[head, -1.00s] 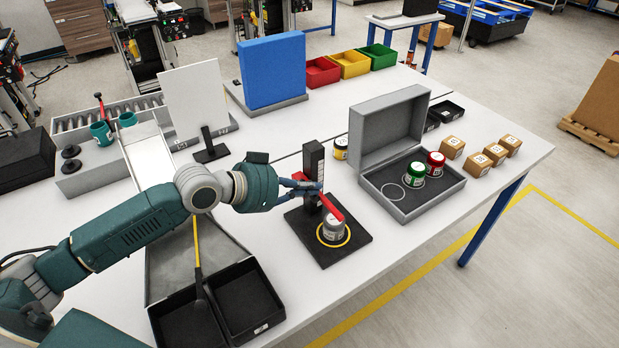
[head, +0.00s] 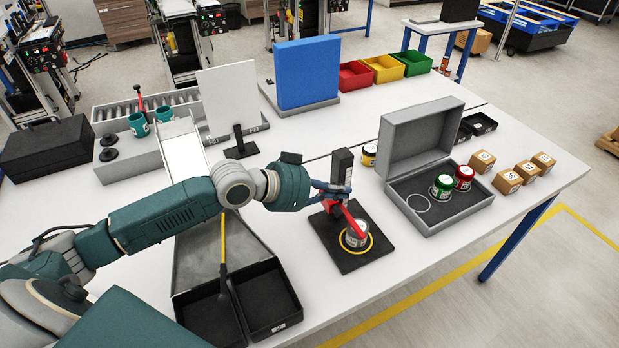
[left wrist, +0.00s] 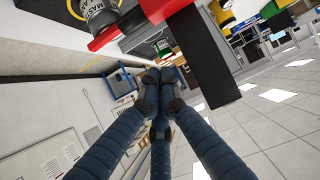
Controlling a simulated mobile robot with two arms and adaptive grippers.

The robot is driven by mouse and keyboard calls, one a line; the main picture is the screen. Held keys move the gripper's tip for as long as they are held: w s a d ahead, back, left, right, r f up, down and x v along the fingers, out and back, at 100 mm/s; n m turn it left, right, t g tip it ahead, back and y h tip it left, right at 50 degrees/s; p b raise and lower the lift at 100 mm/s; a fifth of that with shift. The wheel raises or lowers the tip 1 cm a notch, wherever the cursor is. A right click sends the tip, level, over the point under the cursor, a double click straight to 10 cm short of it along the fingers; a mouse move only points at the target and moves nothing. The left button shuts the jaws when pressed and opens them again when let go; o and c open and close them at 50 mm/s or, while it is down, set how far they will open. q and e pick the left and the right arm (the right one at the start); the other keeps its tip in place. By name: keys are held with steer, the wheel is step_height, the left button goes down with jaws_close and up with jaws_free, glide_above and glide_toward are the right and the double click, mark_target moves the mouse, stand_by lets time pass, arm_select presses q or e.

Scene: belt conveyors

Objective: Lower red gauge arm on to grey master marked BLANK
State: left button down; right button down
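The red gauge arm (head: 350,215) juts from the black post (head: 342,168) of a gauge stand. Its tip is over the grey master (head: 354,240), a can inside a yellow ring on the black base (head: 330,240). I cannot tell whether they touch. The left wrist view shows the red arm (left wrist: 125,32) close to the master (left wrist: 97,14), whose label shows part of a word like "MASTER"; BLANK is not readable. My left gripper (head: 330,192) is beside the post at the red arm's mount. Its fingertips (left wrist: 160,78) meet, with nothing visible between them. My right gripper is out of view.
An open grey case (head: 455,215) holding a green can (head: 442,187) and a red can (head: 463,179) stands right of the stand. A yellow can (head: 369,155) is behind the stand. Black trays (head: 270,298) lie front left. Several small boxes (head: 507,182) stand at right.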

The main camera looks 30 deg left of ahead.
arm_select(q)
steer(key=b+v, duration=0.3)
steer(key=v, duration=0.6)
steer(key=shift+s+a, duration=0.15)
steer(key=shift+s, duration=0.1)
